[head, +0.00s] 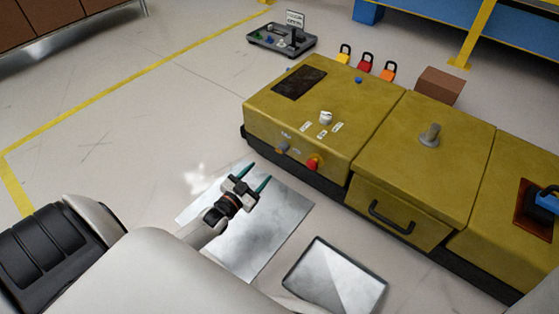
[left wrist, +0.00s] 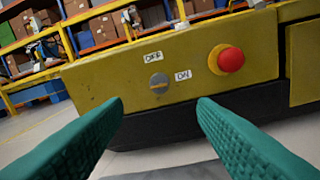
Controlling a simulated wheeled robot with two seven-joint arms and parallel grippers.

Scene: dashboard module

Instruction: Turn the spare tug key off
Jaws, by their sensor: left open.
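The key switch (left wrist: 158,84) is a round silver disc with a tan bar lying nearly level across it, on the front face of the yellow module. An OFF label (left wrist: 153,57) is above it and an ON label (left wrist: 183,75) is to its right. In the head view the key switch (head: 283,149) is a small grey knob left of the red button. My left gripper (head: 256,176) is open and empty, in front of that face and apart from it. In the left wrist view its green fingers (left wrist: 160,104) flank the switch from below. My right gripper is not in view.
A red mushroom button (left wrist: 228,60) sits right of the switch. The yellow module (head: 400,130) has a top knob (head: 326,117), a grey lever (head: 430,135) and a drawer handle (head: 390,217). Padlocks (head: 365,62) and a brown box (head: 439,84) stand behind. Floor left is clear.

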